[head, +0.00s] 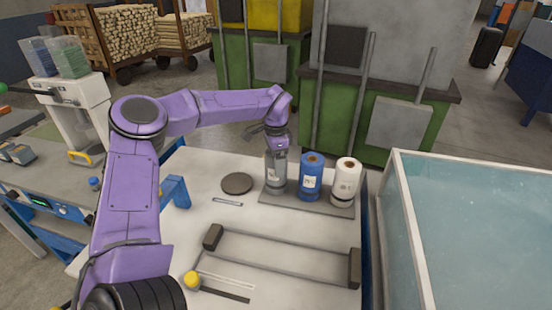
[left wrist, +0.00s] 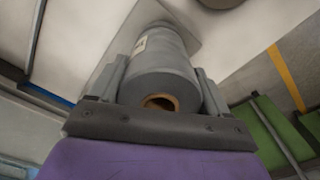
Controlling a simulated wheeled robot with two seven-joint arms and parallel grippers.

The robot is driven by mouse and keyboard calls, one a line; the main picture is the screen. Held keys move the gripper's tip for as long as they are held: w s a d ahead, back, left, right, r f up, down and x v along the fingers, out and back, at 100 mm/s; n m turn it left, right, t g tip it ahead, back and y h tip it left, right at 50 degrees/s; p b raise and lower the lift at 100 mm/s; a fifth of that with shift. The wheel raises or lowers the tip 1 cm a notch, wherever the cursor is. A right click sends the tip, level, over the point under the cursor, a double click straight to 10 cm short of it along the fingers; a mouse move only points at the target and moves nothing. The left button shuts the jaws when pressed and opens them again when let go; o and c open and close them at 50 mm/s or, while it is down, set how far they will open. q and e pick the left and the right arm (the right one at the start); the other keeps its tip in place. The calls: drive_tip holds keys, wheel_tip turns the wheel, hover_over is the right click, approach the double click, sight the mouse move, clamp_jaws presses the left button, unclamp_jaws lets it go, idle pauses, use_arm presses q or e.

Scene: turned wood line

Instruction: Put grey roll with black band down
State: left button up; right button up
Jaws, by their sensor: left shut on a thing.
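The grey roll (head: 275,175) stands upright at the left end of a grey base plate (head: 300,205), beside a blue roll (head: 311,178) and a white roll with a dark band (head: 345,182). My left gripper (head: 276,155) reaches down over the top of the grey roll and is shut on it. In the left wrist view the grey roll (left wrist: 163,70) sits between the two fingers (left wrist: 160,88), with its brown core facing the camera and a white label on its side. I cannot make out its black band. My right gripper is not in view.
A dark round disc (head: 237,184) lies on the white table left of the plate. A low bar frame (head: 285,255) and a yellow-capped thing (head: 192,280) lie nearer. A glass-walled tank (head: 470,230) stands right; green machines (head: 400,100) stand behind.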

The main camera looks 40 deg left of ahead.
use_arm(q)
drive_tip(key=shift+a, duration=0.1)
drive_tip(key=shift+f+b, duration=0.2)
drive_tip(key=shift+b, duration=0.15)
drive_tip(key=o, duration=1.1)
drive_tip(key=shift+r+b, duration=0.7)
drive_tip(key=shift+r, duration=5.55)
